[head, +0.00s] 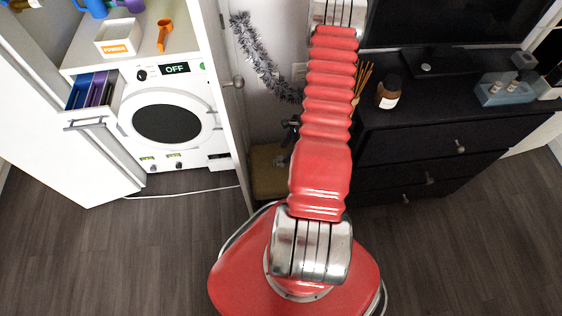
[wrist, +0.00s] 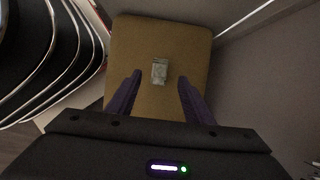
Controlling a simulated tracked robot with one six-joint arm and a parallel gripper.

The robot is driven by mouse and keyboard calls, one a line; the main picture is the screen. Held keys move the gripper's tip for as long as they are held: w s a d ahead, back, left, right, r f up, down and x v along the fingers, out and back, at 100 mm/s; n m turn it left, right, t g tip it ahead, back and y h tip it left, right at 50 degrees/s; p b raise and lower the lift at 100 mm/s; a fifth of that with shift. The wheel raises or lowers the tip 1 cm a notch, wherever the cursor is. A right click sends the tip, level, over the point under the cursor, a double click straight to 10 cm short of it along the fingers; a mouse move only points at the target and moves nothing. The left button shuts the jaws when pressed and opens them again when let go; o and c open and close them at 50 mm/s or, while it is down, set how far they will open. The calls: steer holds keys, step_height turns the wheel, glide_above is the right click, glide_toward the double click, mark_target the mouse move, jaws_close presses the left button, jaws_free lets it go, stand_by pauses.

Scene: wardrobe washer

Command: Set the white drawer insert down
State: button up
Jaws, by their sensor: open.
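A small pale grey-white piece (wrist: 160,71), which looks like the white drawer insert, lies on a tan padded top (wrist: 160,35) in the wrist view. My gripper (wrist: 160,77) is open, with its two purple fingers spread to either side of the piece and apart from it. I cannot tell how high the fingertips are above the top. In the head view the tan top (head: 267,180) shows low beside the black dresser; the piece does not show there. My gripper is mostly hidden behind my red arm in that view.
The white washer (head: 165,122) stands at the left, its display reading OFF. A drawer (head: 92,112) beside it is open. A white powder box (head: 118,38) and an orange scoop (head: 165,33) sit above. The black dresser (head: 450,140) is at the right. The front floor has free room.

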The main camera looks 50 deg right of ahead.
mark_target(281, 158)
steer(key=shift+x, duration=0.75)
steer(key=shift+x, duration=2.65)
steer(key=shift+c, duration=0.2)
jaws_close()
steer(key=shift+r, duration=0.1)
